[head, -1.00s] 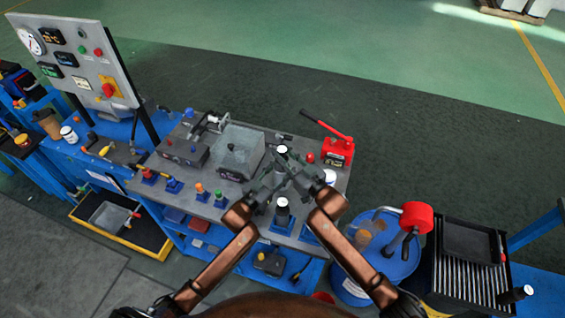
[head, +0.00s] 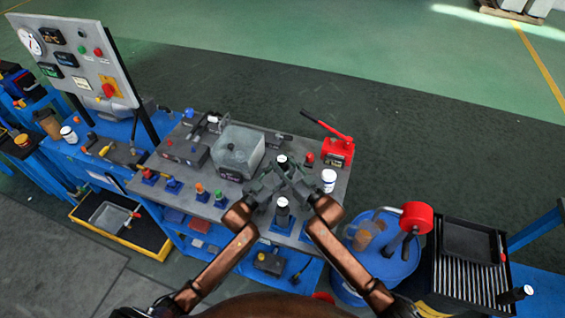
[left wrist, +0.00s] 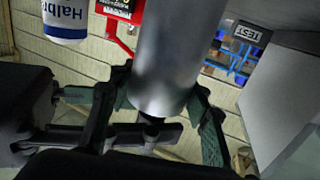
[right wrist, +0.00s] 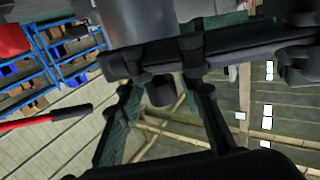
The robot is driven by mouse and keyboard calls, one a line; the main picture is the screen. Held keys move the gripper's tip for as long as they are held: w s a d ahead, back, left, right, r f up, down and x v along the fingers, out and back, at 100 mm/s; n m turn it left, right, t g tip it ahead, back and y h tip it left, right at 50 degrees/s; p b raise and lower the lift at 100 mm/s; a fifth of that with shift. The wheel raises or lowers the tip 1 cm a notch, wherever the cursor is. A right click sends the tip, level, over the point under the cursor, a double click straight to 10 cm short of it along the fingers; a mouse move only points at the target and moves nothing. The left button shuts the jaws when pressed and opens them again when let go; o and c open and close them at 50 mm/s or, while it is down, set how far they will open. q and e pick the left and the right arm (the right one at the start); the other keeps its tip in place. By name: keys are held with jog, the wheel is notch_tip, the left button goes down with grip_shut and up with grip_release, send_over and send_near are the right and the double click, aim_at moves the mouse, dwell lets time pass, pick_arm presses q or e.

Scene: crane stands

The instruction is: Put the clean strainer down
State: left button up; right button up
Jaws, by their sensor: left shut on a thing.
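The strainer shows as a smooth grey metal cylinder (left wrist: 172,60) in the left wrist view. A dark knob shows at its near end. My left gripper (left wrist: 160,105) is shut on it; in the head view this gripper (head: 268,184) is above the bench. The strainer's pale top (head: 282,160) shows just past the fingers. My right gripper (head: 298,182) is close beside the left one. In the right wrist view its fingers (right wrist: 165,118) are spread, with a dark knob (right wrist: 160,92) beyond them. Whether they touch it I cannot tell.
A blue drum (head: 390,262) stands to the right.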

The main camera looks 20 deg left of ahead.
pick_arm(q)
jog(key=shift+f, duration=0.1)
pick_arm(e)
jog(key=shift+o, duration=0.5)
jog(key=shift+r, duration=0.15)
jog(key=v, duration=1.2)
pick_arm(q)
jog(key=o, duration=1.4)
jog(key=shift+o, duration=0.2)
jog(key=v, duration=1.2)
